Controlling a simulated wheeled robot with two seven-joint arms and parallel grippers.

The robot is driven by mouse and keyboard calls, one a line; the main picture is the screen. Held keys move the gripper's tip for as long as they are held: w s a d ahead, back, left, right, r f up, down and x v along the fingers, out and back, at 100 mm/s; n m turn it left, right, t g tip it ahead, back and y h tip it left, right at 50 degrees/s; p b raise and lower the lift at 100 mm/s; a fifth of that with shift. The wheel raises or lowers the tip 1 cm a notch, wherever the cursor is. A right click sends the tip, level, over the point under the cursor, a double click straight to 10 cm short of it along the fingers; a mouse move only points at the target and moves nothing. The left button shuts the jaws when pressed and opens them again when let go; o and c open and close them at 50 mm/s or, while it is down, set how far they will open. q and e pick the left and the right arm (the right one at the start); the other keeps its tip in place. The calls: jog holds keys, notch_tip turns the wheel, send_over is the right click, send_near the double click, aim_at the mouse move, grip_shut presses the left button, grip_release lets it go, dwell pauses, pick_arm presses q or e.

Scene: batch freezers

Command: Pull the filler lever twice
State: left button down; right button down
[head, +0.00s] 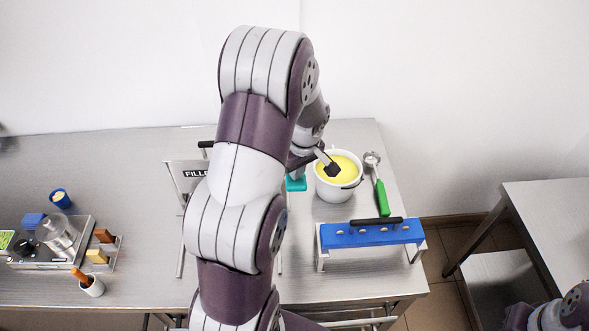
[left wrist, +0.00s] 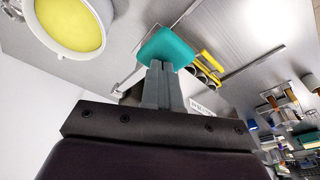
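A pale panel lettered "FILLE", its end hidden, stands as the filler sign (head: 190,173) left of my left arm. A short black bar (head: 205,144) shows at its top; I cannot tell whether it is the filler lever. My arm hides much of the filler. My left gripper (left wrist: 163,70) has its fingers close together at a teal block (left wrist: 165,48) and appears shut on it. The teal block also shows under my arm in the head view (head: 296,184), beside the white pail. My right gripper is not in view.
A white pail (head: 340,195) of yellow mix stands right of my gripper. A green-handled scoop (head: 380,190) and a blue rack (head: 355,236) are near the table's right edge. A small metal machine (head: 55,240) and cups stand at left. A separate table (head: 550,215) is at right.

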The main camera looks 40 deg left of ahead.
aim_at(296, 185)
pick_arm(q)
jog(key=shift+f+b, duration=2.55)
jog(key=shift+f, duration=0.4)
notch_tip(296, 185, up, 8)
jog(key=p, duration=0.6)
jog(key=shift+r, duration=0.2)
jog(key=shift+f, duration=0.15)
